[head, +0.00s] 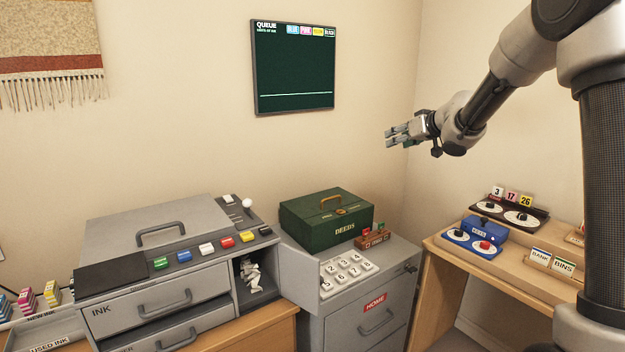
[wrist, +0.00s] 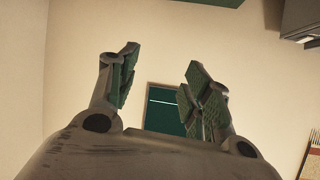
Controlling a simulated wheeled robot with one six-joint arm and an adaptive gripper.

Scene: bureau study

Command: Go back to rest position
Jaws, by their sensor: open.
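My gripper (head: 400,134) is raised in the air in front of the wall, right of the dark queue screen (head: 294,70). Its fingers point left in the head view. In the wrist view my gripper (wrist: 162,85) shows two fingers spread apart, with nothing between them but the wall and the screen (wrist: 165,108) behind. It touches nothing.
Below stand a grey ink machine (head: 150,222), a green deeds box (head: 325,220) on a grey cabinet (head: 345,328), and a wooden desk (head: 500,262) with a blue dial box (head: 474,234). The air around my gripper is clear.

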